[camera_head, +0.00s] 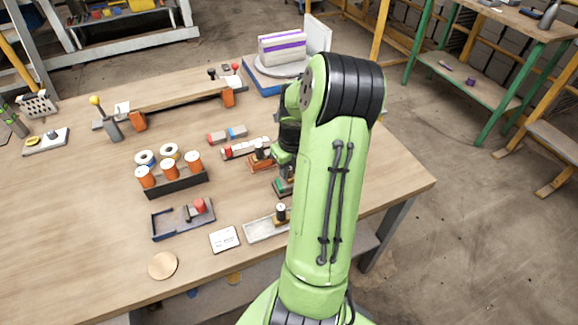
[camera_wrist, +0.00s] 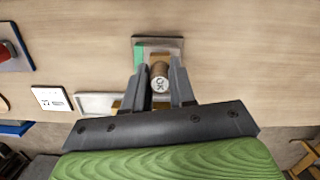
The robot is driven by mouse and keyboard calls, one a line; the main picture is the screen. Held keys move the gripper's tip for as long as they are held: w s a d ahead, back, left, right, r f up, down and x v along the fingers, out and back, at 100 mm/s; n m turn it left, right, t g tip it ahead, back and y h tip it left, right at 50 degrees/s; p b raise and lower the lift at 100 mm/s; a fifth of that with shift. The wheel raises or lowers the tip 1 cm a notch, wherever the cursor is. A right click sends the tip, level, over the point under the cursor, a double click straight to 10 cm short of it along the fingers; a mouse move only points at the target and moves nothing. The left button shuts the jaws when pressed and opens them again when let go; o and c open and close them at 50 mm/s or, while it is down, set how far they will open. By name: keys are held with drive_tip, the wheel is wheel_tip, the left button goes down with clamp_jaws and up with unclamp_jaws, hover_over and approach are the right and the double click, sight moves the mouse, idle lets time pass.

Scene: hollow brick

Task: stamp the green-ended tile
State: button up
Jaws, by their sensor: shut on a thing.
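In the wrist view my gripper (camera_wrist: 160,88) is shut on a stamp (camera_wrist: 159,76), a round handle with dark marks on its pale top and a brass-coloured body below. The stamp is over a pale tile with a green end (camera_wrist: 140,54), which lies in a dark-rimmed holder (camera_wrist: 158,39). The green end is left of the stamp. Whether the stamp touches the tile is hidden by the handle. In the head view the green-ended tile (camera_head: 283,187) shows only partly beside my arm, and the held stamp is mostly hidden.
A pale tray (camera_head: 262,231) with a dark-topped piece (camera_head: 281,212) stands in front. A white card (camera_head: 224,239), a dark tray with a red-topped piece (camera_head: 199,206) and an orange-topped rack (camera_head: 175,183) are left. Bare wood surrounds the holder's far side.

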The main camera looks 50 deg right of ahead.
drive_tip(key=shift+f+b, duration=0.3)
drive_tip(key=shift+f, duration=0.15)
idle(1.8)
wheel_tip(320, 180, up, 7)
drive_tip(key=p, duration=0.6)
drive_tip(key=shift+r, duration=0.15)
